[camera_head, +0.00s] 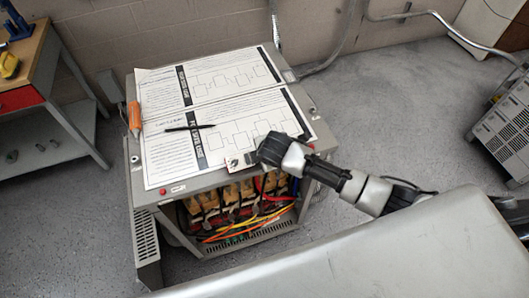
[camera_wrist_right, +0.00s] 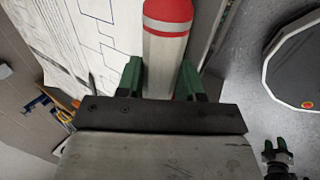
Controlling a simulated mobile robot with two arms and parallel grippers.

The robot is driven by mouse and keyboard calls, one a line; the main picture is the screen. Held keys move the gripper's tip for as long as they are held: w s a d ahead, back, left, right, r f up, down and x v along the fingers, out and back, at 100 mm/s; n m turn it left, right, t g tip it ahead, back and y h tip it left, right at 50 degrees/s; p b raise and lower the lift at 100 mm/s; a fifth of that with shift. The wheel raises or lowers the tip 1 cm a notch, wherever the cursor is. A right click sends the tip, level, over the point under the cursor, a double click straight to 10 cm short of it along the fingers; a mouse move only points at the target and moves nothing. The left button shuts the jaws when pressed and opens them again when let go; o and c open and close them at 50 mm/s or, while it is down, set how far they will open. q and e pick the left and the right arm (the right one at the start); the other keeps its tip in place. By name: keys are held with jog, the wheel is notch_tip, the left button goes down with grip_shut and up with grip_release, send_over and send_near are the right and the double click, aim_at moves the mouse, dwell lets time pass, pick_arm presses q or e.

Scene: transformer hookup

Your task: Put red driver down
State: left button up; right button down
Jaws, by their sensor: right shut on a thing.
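The red driver (camera_wrist_right: 167,35) shows in the right wrist view as a thick rod with a red end and a white band. My right gripper (camera_wrist_right: 165,85) is shut on it, with a green finger on each side. In the head view the right gripper (camera_head: 242,160) is over the front right part of the papered cabinet top. The driver is too small there to make out clearly, and I cannot tell whether it touches the top. My left gripper (camera_wrist_right: 276,148) shows small at the lower right of the wrist view, its green fingers apart and empty.
The cabinet (camera_head: 160,192) has printed sheets (camera_head: 215,85) on top and an open front with coloured wires (camera_head: 245,228). An orange-handled tool (camera_head: 134,117) stands at its left edge, and a black pen (camera_head: 190,127) lies on the sheets. A wooden workbench (camera_head: 38,60) is at left.

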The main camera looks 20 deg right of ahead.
jog(key=c, duration=0.7)
grip_release()
jog(key=shift+f, duration=0.15)
jog(key=v, duration=1.2)
jog(key=shift+b, duration=0.3)
